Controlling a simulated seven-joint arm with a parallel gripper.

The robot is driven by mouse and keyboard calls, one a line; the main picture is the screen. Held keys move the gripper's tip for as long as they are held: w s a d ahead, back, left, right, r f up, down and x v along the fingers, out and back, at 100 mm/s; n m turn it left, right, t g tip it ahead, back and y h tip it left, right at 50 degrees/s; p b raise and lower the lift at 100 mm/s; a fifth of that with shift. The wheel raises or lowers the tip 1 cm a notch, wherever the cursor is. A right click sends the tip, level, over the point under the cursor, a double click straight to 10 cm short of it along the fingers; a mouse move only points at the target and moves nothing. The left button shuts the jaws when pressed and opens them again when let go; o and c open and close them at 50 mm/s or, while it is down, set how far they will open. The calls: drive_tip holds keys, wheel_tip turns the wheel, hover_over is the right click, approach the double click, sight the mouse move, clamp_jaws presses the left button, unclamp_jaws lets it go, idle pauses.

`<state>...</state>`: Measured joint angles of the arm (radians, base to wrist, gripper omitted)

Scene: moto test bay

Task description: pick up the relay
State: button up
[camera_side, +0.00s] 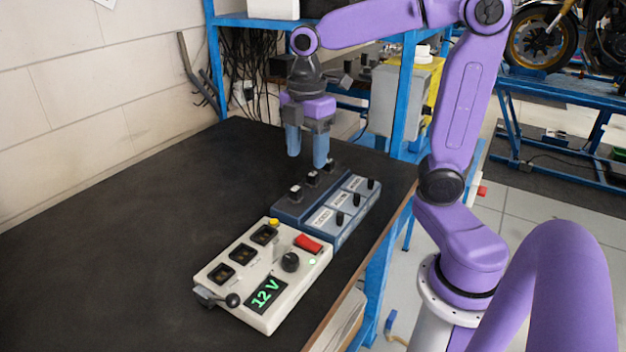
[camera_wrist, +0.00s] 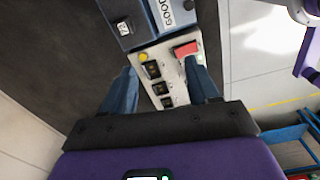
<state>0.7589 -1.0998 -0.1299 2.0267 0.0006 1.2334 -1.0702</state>
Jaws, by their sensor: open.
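Small dark blocks that look like relays stand in a row on the blue-grey box (camera_side: 283,209). The nearest relay (camera_side: 296,191) is at the tester end, with a middle relay (camera_side: 312,179) behind it. A third dark block at the far end is partly hidden by a finger. In the wrist view one relay (camera_wrist: 124,27) shows at the upper left, beyond my fingers. My gripper (camera_side: 306,159) points down above the far part of the box, open and empty. In the wrist view its blue fingers (camera_wrist: 163,80) stand apart, with the tester showing between them.
A white tester (camera_side: 245,298) reading 12 V sits in front of the box, with dark sockets, a yellow button, a red switch (camera_side: 308,243) and a lever (camera_side: 214,297). Black pegs (camera_side: 340,218) stand along the box's labelled side. The black tabletop (camera_side: 130,240) is clear at left.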

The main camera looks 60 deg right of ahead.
wheel_tip(320, 180, up, 4)
drive_tip(key=r+n, duration=0.1)
drive_tip(key=n, duration=0.1)
hover_over(312, 175)
wheel_tip(312, 175, down, 18)
drive_tip(key=shift+d+r, duration=0.1)
idle(0.4)
clamp_jaws()
